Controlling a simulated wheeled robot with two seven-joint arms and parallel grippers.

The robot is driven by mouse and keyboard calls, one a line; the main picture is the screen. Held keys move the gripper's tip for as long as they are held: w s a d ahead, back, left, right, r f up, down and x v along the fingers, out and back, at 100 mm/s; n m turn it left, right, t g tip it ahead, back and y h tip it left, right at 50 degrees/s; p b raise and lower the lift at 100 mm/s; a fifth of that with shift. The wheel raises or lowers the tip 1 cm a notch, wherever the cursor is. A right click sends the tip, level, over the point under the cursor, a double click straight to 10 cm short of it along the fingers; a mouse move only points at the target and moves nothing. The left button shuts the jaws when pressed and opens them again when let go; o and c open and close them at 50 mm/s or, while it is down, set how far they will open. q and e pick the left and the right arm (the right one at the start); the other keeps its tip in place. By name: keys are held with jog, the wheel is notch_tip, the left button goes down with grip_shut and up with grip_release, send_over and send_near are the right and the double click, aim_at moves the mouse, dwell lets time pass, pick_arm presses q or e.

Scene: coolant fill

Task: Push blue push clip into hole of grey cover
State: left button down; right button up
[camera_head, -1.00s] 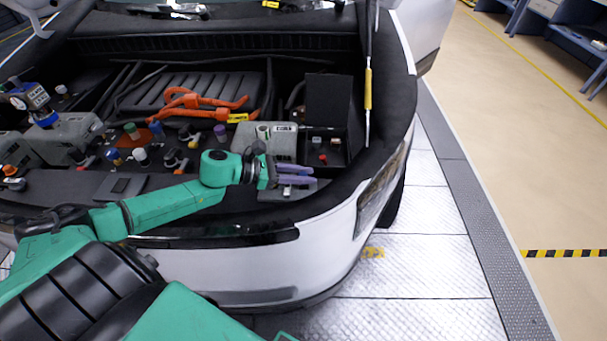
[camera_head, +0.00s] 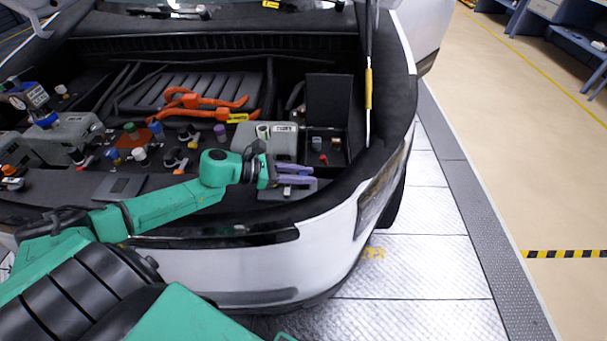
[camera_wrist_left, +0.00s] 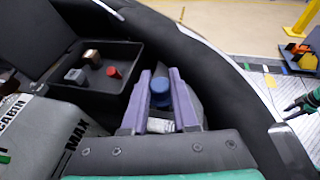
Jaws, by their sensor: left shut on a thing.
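My left gripper (camera_head: 311,174) reaches from the left over the front right corner of the car's engine bay. Its two purple fingers are shut on the blue push clip (camera_wrist_left: 159,88), which shows between them in the left wrist view. The fingers hide the clip in the head view. The grey cover (camera_head: 272,193) lies flat below the fingers, on the dark front panel. Its hole is not distinguishable, and I cannot tell whether the clip touches the cover. A green and black part (camera_wrist_left: 306,101) at the right of the wrist view looks like my right gripper; its fingers are too small to read.
A black tray (camera_wrist_left: 104,99) with small red, tan and grey pieces lies beyond the fingers. A grey box (camera_head: 272,142) with a black-marked label stands beside it. The car's dark rim and white bumper (camera_head: 250,262) curve around the right and front. Several coloured caps stand at left.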

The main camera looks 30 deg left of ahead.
pick_arm(q)
jog(key=shift+f, duration=0.1)
jog(key=shift+f+b, duration=0.35)
jog(key=shift+b, duration=0.1)
jog(key=shift+f+b, duration=0.3)
jog(key=c, duration=0.6)
grip_release()
jog(key=shift+s, duration=0.1)
jog(key=p+v, duration=0.2)
jog(key=v, duration=1.2)
jog(key=shift+s+a, duration=0.15)
jog(key=shift+a, duration=0.1)
